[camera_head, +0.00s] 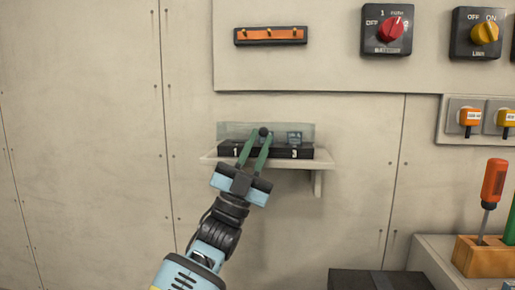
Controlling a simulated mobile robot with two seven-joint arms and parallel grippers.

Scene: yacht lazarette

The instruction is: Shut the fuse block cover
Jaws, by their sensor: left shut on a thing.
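The fuse block (307,152) is a black strip marked 1 and 3, on a small pale wall shelf. Its clear cover (228,130) stands raised, upright or nearly so, along the back of the block. A dark round knob (264,132) shows at the cover, between my green fingertips. My left gripper (259,137) reaches up from below, over the front of the block, and is shut on that knob. The fingers and palm hide the middle of the block, including any mark there. My right gripper is not in view.
The shelf (209,159) has a bracket below its right side. A bus bar (270,35) and a red rotary switch (388,30) are on the wall above. A screwdriver (493,185) stands in a wooden holder at the lower right. The wall left of the shelf is clear.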

